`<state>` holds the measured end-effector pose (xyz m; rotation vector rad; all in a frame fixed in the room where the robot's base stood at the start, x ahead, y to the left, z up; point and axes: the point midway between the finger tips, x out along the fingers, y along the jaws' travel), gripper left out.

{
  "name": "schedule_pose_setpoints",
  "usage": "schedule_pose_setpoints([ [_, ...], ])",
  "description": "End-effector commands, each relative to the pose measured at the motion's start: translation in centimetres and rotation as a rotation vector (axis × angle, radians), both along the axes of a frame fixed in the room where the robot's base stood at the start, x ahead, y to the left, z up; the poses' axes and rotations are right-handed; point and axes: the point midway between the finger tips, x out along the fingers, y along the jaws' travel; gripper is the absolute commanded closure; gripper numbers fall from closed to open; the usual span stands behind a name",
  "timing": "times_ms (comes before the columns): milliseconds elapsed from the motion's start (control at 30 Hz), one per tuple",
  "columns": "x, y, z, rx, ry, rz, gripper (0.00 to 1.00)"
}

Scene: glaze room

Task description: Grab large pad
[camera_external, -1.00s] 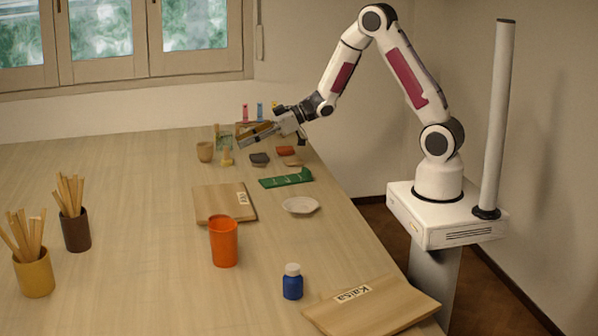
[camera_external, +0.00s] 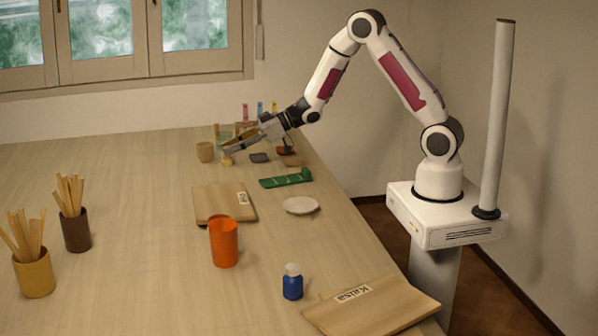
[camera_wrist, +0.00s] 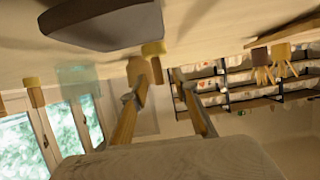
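Several small flat pads lie near the far right edge of the table. One is dark grey (camera_external: 259,158), one red (camera_external: 285,150) and one brown (camera_external: 293,161). Which is the large pad I cannot tell for sure. In the wrist view a dark grey slab (camera_wrist: 100,25), likely the grey pad, shows close to the camera at the upper left. My gripper (camera_external: 228,148) is low over the table, left of the pads and by a small yellow-footed piece (camera_external: 227,161). In the wrist view my gripper's fingers (camera_wrist: 165,72) stand apart with nothing held between them.
A tan cup (camera_external: 205,152) stands left of my gripper. A green board (camera_external: 287,178), a white dish (camera_external: 300,205), a wooden board (camera_external: 222,204) and an orange cup (camera_external: 223,242) lie nearer. Coloured items (camera_external: 260,108) stand behind.

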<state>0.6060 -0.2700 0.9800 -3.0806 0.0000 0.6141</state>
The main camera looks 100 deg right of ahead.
Motion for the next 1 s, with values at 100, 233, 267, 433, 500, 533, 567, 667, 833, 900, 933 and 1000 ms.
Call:
schedule_pose_setpoints([
  [100,1.1,0.0,-0.5,0.000,0.000,0.001,0.71],
  [233,1.8,0.0,-0.7,0.000,-0.002,0.000,0.71],
  [267,1.9,0.0,-0.7,0.000,-0.001,0.000,0.71],
  [433,1.9,0.0,-0.8,0.000,-0.001,0.000,0.71],
  [500,1.9,-0.1,-0.8,0.000,-0.001,-0.001,0.71],
  [533,1.9,-0.1,-0.8,0.000,-0.001,-0.001,0.71],
  [567,1.9,-0.1,-0.8,0.000,-0.001,-0.001,0.71],
  [667,1.9,-0.1,-0.8,0.000,-0.001,0.000,0.71],
  [833,1.9,-0.1,-0.8,0.000,-0.001,-0.001,0.84],
  [900,1.9,-0.1,-0.8,0.000,-0.001,0.000,1.00],
  [933,1.9,-0.1,-0.8,0.000,-0.001,0.000,1.00],
  [1000,1.9,-0.1,-0.8,0.000,-0.001,-0.001,1.00],
])
